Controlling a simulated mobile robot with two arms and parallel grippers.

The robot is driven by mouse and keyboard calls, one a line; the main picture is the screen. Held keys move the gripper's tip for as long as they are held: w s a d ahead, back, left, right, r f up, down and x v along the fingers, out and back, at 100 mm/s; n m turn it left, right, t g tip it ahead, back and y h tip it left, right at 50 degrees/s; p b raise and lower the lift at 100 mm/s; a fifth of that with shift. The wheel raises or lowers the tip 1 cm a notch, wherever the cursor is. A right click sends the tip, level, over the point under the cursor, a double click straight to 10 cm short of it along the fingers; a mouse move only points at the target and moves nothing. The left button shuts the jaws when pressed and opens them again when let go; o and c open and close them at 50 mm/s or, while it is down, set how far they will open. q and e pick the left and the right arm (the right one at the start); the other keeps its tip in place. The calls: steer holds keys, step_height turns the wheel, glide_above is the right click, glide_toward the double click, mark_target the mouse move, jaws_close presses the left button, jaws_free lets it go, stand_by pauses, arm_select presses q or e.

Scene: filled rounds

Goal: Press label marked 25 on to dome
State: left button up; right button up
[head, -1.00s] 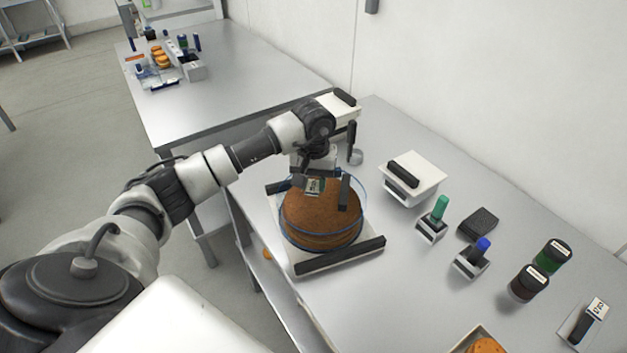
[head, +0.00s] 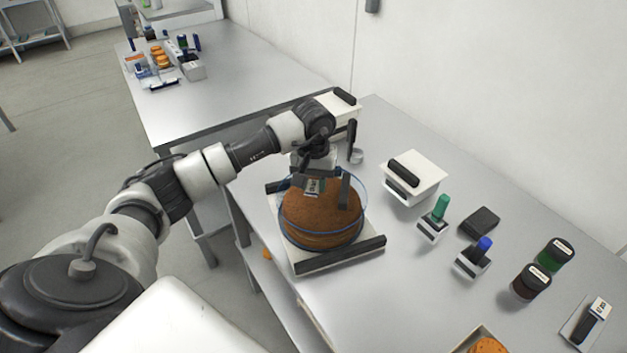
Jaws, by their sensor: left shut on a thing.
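A clear dome (head: 290,240) with a blue rim stands over a stack of brown rounds (head: 322,218) on a white board with black handles (head: 315,264). My left gripper (head: 325,188) reaches over the dome from behind and left. It is shut on a small white label (head: 312,186) with dark print, too small to read surely. The label is at the upper part of the dome; I cannot tell whether it touches the clear wall. My right gripper is not in view.
A white box with a black handle (head: 425,172), a green-handled stamp (head: 437,212), a blue-handled stamp (head: 478,252), a black pad (head: 480,221), dark jars (head: 531,281) and a tagged holder (head: 590,322) stand to the right. A second table (head: 235,75) is behind.

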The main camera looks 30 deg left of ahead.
arm_select(q)
steer(key=shift+f, duration=0.1)
steer(key=o, duration=1.2)
steer(key=shift+r+p, duration=1.55)
steer(key=shift+r, duration=2)
steer(key=shift+c, duration=0.3)
